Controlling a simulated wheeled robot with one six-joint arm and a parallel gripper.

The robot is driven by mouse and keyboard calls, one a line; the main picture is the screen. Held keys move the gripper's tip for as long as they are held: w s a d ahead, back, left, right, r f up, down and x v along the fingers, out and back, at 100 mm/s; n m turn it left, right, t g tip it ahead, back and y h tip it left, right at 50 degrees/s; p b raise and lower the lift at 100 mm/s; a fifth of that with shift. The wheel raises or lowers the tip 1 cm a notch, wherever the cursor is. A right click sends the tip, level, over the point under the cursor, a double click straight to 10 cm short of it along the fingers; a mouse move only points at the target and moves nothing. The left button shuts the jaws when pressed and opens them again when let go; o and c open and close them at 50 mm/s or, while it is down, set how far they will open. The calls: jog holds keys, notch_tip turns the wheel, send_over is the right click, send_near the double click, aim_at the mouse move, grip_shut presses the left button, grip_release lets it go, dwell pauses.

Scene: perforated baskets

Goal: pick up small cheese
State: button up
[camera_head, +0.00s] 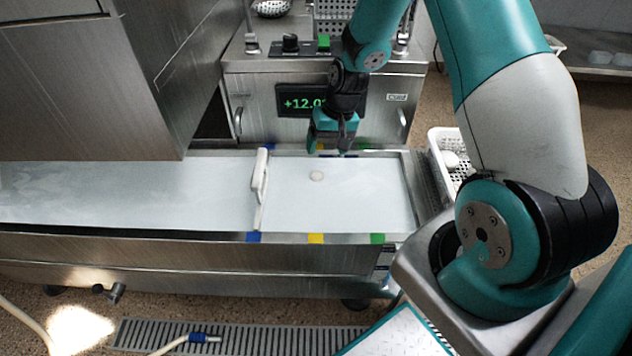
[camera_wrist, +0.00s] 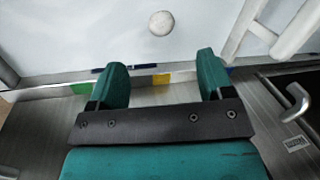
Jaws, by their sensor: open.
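The small cheese (camera_head: 316,176) is a pale, round piece lying on the white conveyor surface, to the right of a white bar. In the wrist view the cheese (camera_wrist: 161,23) shows near the top middle, beyond the fingertips. My gripper (camera_head: 333,150) hangs over the far edge of the conveyor, behind and slightly right of the cheese. In the wrist view its two teal fingers (camera_wrist: 160,75) are spread apart with nothing between them. The cheese is apart from both fingers.
A white bar (camera_head: 260,185) stands across the conveyor (camera_head: 120,195), left of the cheese. Coloured marks, including a yellow one (camera_head: 316,238), line the edges. A steel machine with a display (camera_head: 305,102) stands behind. A white perforated basket (camera_head: 445,160) holding pale pieces is at the right.

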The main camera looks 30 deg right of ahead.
aim_at(318, 172)
jog(key=b+x, duration=0.1)
jog(key=x, duration=0.6)
jog(key=b+x, duration=0.1)
jog(key=x, duration=0.3)
jog(key=shift+w+d, duration=0.1)
jog(key=shift+w, duration=0.15)
jog(key=c, duration=1)
